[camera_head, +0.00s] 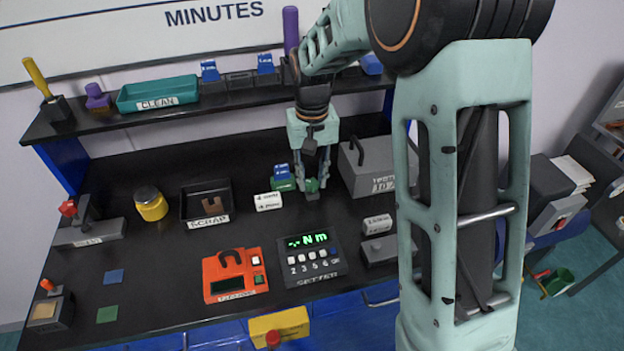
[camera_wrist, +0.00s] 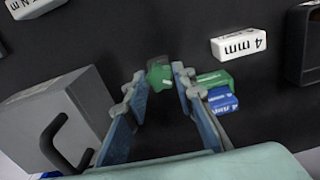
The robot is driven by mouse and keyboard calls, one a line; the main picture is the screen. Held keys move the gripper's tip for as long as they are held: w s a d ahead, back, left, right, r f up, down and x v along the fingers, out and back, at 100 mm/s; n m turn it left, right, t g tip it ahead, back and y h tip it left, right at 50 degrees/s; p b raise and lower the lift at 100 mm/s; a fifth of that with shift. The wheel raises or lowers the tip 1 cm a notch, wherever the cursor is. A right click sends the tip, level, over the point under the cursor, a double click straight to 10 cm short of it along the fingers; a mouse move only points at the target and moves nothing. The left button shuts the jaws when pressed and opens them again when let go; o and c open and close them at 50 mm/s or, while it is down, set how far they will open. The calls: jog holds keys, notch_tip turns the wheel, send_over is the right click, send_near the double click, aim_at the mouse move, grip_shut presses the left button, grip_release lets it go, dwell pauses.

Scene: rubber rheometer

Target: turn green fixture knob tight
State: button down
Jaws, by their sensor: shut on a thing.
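The green fixture knob (camera_head: 312,185) stands on the black bench, low between my fingertips. It shows as a green lobed knob in the wrist view (camera_wrist: 159,76). My gripper (camera_head: 311,181) points down at the bench, and its fingers are shut on the knob, one on each side, also in the wrist view (camera_wrist: 158,79). The green fixture block (camera_head: 284,185) is beside the knob, with a blue block (camera_head: 281,171) by it. The green block (camera_wrist: 214,79) and the blue block (camera_wrist: 221,99) lie close to one finger. The knob's base is partly hidden.
A grey box with a handle (camera_head: 368,165) stands close to the right of my gripper. A white 4 mm label block (camera_head: 268,202) lies to the left. The setter panel (camera_head: 311,261) and orange device (camera_head: 235,275) are in front. A black scrap tray (camera_head: 186,208) is farther left.

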jog(key=m, duration=0.4)
jog(key=shift+m, duration=0.3)
jog(key=m, duration=0.4)
dwell(0.3)
jog(key=m, duration=0.4)
jog(key=shift+m+p, duration=0.3)
jog(key=shift+p, duration=0.05)
jog(key=shift+a, duration=0.1)
